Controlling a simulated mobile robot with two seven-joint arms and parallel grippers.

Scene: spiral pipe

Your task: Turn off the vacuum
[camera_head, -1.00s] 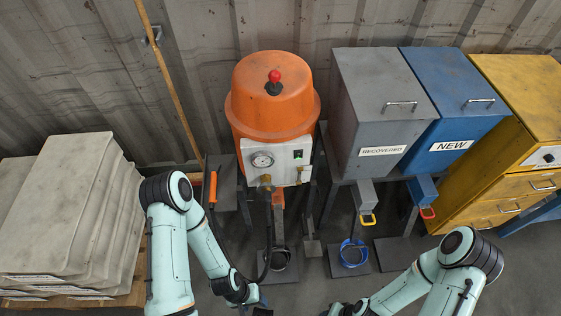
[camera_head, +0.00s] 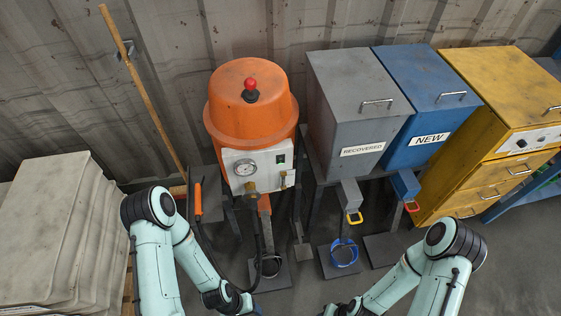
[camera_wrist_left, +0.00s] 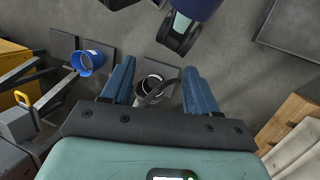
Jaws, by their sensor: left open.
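The vacuum (camera_head: 250,110) is an orange drum with a red-topped knob on its lid. Its white front panel (camera_head: 258,168) carries a round gauge (camera_head: 246,167) and a small switch with green on it (camera_head: 280,158). My left gripper shows in the left wrist view (camera_wrist_left: 158,88), its two blue fingers apart. A dark bucket with a handle (camera_wrist_left: 152,92) appears beyond and between the fingers, on the floor, apart from them. In the head view, my left arm ends low, below the panel and away from it. My right gripper is at the bottom edge, its fingers not visible.
A grey RECOVERED bin (camera_head: 350,110) and a blue NEW bin (camera_head: 425,105) stand right of the vacuum, then a yellow cabinet (camera_head: 500,125). A blue bucket (camera_head: 344,253) is on the floor. Stacked pale sacks (camera_head: 50,230) are left. A wooden pole (camera_head: 145,95) leans behind.

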